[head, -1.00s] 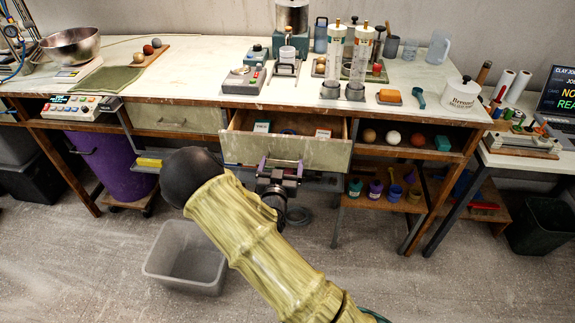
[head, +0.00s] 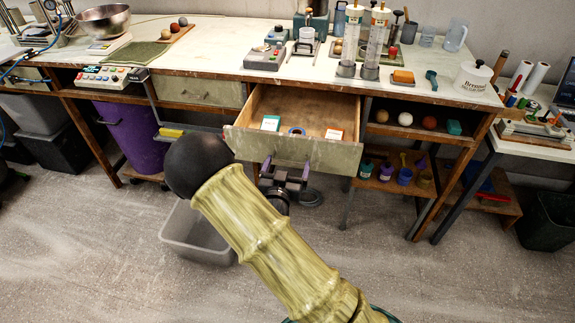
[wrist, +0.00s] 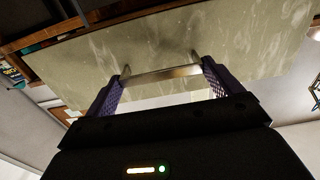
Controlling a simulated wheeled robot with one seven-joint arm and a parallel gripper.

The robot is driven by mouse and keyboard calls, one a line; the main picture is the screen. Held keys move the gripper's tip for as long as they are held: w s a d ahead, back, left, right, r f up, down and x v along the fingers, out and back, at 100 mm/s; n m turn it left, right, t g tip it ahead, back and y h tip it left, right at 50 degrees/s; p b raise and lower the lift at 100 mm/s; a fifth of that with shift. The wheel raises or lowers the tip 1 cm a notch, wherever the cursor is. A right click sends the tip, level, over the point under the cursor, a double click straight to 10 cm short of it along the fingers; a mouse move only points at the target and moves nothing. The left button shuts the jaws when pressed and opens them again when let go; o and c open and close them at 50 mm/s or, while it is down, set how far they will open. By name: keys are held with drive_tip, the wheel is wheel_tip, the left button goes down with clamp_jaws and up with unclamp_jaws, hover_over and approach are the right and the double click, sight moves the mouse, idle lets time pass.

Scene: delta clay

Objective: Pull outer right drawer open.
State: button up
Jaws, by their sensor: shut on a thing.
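The outer right drawer (head: 295,150) has a pale greenish-grey front and is pulled well out from under the bench. My gripper (head: 287,180) is below the drawer front in the head view. In the wrist view, the purple fingers of my gripper (wrist: 163,85) are at the two ends of the metal bar handle (wrist: 160,74), shut on it. My arm hides part of the floor and the area left of the drawer.
A closed drawer (head: 200,91) is to the left. A grey bin (head: 195,235) stands on the floor beside my arm. An open shelf with balls (head: 405,119) is right of the drawer. Floor in front is clear on the right.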

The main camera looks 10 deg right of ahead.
drive_tip(key=o, duration=1.1)
drive_tip(key=p+v, duration=0.2)
drive_tip(key=v, duration=1.5)
drive_tip(key=shift+s, duration=0.2)
